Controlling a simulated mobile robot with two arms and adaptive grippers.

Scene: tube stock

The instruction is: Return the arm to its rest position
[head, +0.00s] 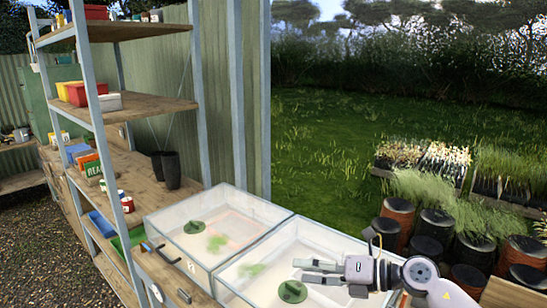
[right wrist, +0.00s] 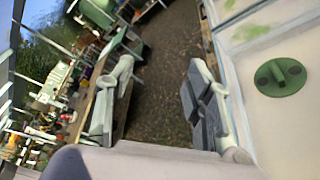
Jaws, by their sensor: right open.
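My right arm (head: 425,277) reaches in from the lower right in the head view, about level. Its gripper (head: 308,271) points left, over the right-hand clear bin (head: 330,238). In the right wrist view the two fingers (right wrist: 155,105) stand wide apart with nothing between them. The gripper is open and empty. A green round disc (head: 293,291) shows just below the fingers in the head view. It also shows at the right of the wrist view (right wrist: 280,76), apart from the fingers. My left gripper is in neither view.
Dark pots (head: 433,225) and plant trays (head: 400,153) stand at the right. Open grass (head: 320,130) lies beyond.

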